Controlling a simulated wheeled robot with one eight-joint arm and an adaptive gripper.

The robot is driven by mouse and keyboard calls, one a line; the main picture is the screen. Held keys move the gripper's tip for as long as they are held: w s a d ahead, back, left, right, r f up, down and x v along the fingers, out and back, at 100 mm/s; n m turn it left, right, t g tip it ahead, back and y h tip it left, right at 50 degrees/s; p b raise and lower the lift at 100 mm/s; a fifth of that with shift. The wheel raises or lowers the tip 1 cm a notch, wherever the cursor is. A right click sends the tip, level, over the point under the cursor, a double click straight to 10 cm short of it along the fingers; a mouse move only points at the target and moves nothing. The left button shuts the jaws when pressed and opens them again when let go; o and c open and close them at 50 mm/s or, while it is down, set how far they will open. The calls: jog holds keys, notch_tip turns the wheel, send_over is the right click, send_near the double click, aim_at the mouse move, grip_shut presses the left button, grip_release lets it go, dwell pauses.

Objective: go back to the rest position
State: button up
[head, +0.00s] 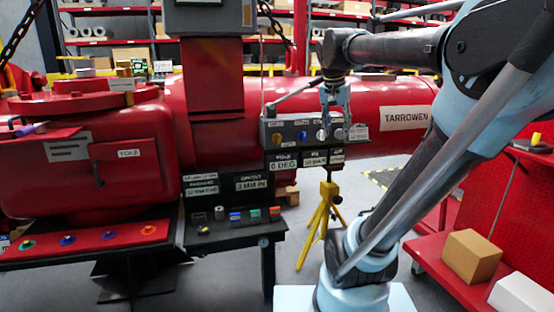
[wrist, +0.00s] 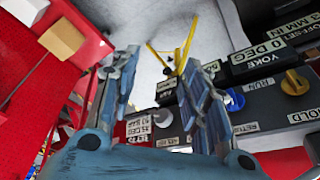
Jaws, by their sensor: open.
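My gripper (head: 335,118) hangs from my arm, pointing down in front of a dark control panel (head: 268,133) on the red valve actuator (head: 75,165). In the wrist view my gripper (wrist: 160,65) has its two fingers spread apart, with nothing between them. The panel's labels and knobs lie to the right of and partly behind the right finger. A yellow knob (wrist: 294,82) and a blue knob (wrist: 234,100) show there. Whether the fingers touch the panel cannot be told.
A yellow stand (head: 322,215) stands on the floor below the panel. A narrow shelf (head: 230,236) holds several small coloured pieces. A red cart (head: 445,262) with a cardboard box (head: 471,256) and a white box (head: 523,294) is at right. Grey floor shows between.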

jog(key=s+f+n, duration=0.2)
jog(key=s+f, duration=0.4)
jog(key=f, duration=0.3)
jog(key=s+f+n+y, duration=0.1)
jog(key=s+f+n, duration=0.1)
jog(key=s+f, duration=0.4)
jog(key=s+f+n+y, duration=0.1)
jog(key=s+f, duration=0.4)
jog(key=f, duration=0.6)
jog(key=shift+s+a+f+n+g, duration=0.3)
jog(key=shift+s+f+n, duration=0.1)
jog(key=shift+n, duration=0.3)
jog(key=shift+w+f, duration=0.15)
jog(key=shift+w, duration=0.35)
